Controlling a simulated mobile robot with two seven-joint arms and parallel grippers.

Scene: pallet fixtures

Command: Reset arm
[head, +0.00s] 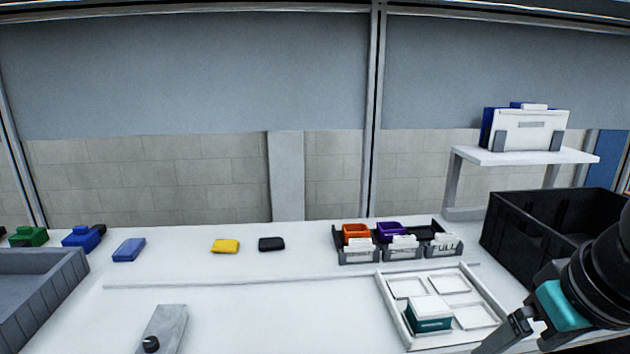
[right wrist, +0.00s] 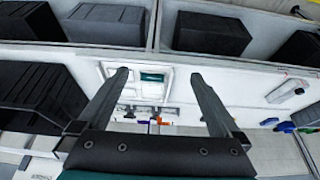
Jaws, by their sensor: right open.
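My right gripper (head: 508,334) is at the lower right in the head view, beside the right edge of the white tray. In the right wrist view its two fingers (right wrist: 160,78) are spread wide with nothing held between them. The white tray (head: 389,312) has white square pads, and a teal box with a white top (head: 430,316) sits in its front left compartment. The box also shows between the fingers in the right wrist view (right wrist: 152,77), well beyond them. My left gripper is not in view.
A black bin (head: 515,232) stands behind my right arm. Behind the tray is a rack (head: 358,257) with orange and purple bins. A yellow block (head: 225,246), black block (head: 271,244) and blue block (head: 129,249) lie left.

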